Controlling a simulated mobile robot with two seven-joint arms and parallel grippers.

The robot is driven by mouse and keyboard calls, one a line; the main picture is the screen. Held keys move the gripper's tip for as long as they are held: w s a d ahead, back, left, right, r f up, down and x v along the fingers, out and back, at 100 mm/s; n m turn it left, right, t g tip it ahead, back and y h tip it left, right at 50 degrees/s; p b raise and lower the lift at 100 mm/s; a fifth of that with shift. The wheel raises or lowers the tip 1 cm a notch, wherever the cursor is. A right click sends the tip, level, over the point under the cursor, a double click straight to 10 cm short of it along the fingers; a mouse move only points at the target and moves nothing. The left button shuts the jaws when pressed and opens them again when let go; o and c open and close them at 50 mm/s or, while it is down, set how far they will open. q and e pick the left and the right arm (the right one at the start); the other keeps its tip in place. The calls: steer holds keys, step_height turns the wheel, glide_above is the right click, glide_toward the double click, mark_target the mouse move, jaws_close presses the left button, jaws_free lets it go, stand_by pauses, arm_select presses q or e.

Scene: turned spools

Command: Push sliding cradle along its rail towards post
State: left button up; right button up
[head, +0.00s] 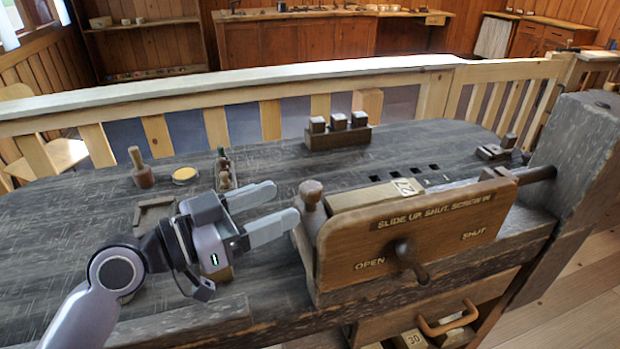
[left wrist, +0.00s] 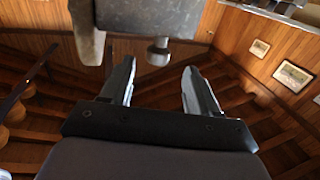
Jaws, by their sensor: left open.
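The sliding cradle (head: 350,235) is a brown wooden block with a front board reading "SLIDE UP SHUT. SCREW IN", with OPEN and SHUT marks and a dark handle (head: 410,262). A round knob (head: 311,192) stands at its left end. A dark rod (head: 538,173) runs from its right end to the big dark post (head: 578,150); a gap separates cradle and post. My left gripper (head: 284,202) is open and empty at the cradle's left end, close to the knob; contact cannot be told. The left wrist view shows its spread fingers (left wrist: 159,70). My right gripper is not in view.
A dark rack with several blocks (head: 338,135) stands at the bench's back. A pale railing (head: 250,85) runs behind.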

mark_target(301, 196)
arm_select(q)
steer(key=shift+w+d+r, duration=0.1)
steer(key=shift+d+r, duration=0.05)
steer(key=shift+d, duration=0.25)
steer(key=p+x, duration=0.1)
steer(key=x, duration=0.4)
steer(key=shift+d, duration=0.1)
steer(key=shift+w+d, duration=0.2)
steer(key=shift+d, duration=0.1)
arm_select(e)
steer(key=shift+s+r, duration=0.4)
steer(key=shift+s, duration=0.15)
